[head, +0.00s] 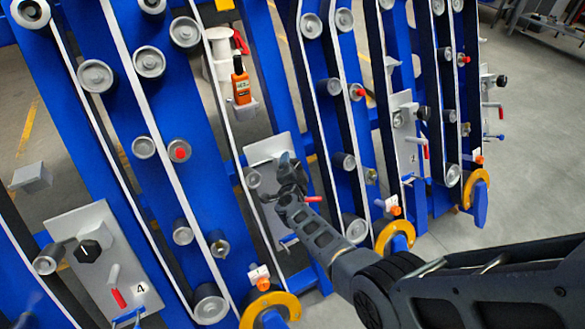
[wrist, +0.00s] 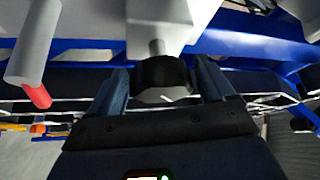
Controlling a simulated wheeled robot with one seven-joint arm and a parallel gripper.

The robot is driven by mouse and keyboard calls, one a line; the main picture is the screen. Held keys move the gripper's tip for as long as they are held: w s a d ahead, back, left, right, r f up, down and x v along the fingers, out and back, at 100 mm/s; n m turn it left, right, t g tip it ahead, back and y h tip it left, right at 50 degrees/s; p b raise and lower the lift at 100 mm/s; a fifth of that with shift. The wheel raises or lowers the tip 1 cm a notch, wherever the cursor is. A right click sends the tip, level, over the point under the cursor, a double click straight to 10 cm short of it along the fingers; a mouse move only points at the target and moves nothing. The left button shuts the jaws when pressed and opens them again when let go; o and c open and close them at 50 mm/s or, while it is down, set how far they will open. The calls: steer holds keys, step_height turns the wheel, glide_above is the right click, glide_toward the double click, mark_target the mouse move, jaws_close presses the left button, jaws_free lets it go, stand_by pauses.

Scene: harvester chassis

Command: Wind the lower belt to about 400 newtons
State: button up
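Black belts with white edges, one of them the near belt (head: 165,135), run over grey rollers on blue frames; I cannot tell which is the lower belt. My gripper (head: 289,168) is at the middle grey plate (head: 262,152) in the head view and hides most of its knob. In the wrist view, a black knob (wrist: 165,74) on a grey shaft sits between the two fingers of my gripper (wrist: 160,84). The fingers are apart, one on each side, with small gaps showing. A red-tipped lever (wrist: 36,95) hangs left of the knob. No tension reading is legible.
An orange handheld meter (head: 241,86) stands on a small grey bracket left of my arm. Plate 4 (head: 120,250), with a knob and red lever, is at lower left; another plate (head: 408,140) is right. Yellow rings (head: 395,236) stick out low. Free floor (head: 530,190) lies right.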

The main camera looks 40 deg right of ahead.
steer(key=shift+o, duration=0.2)
steer(key=shift+s+a+r, duration=0.1)
steer(key=shift+r, duration=0.05)
steer(key=p+v, duration=0.2)
steer(key=v, duration=0.5)
steer(key=shift+s+a+p, duration=0.15)
steer(key=shift+a+p, duration=0.05)
steer(key=shift+p, duration=0.1)
steer(key=s+a+r+n+t+y, duration=0.2)
steer(key=s+r+n, duration=0.15)
steer(key=s, duration=0.45)
steer(key=s+a+r+n+t+y, duration=0.25)
steer(key=s+n, duration=0.25)
steer(key=s, duration=0.3)
steer(key=s+a+r+n+t+y, duration=0.1)
steer(key=s+a+r+n+t, duration=0.2)
steer(key=s, duration=0.5)
steer(key=s+a+r+n+g+y, duration=0.1)
steer(key=s+a+r+n+y, duration=0.1)
steer(key=s+a+r+n, duration=0.2)
steer(key=s+a+r+n+g+y+b, duration=0.1)
steer(key=s+a+r+n, duration=0.4)
steer(key=s+r, duration=0.8)
steer(key=a+r+g+y, duration=0.1)
steer(key=a+y, duration=0.1)
steer(key=a, duration=0.1)
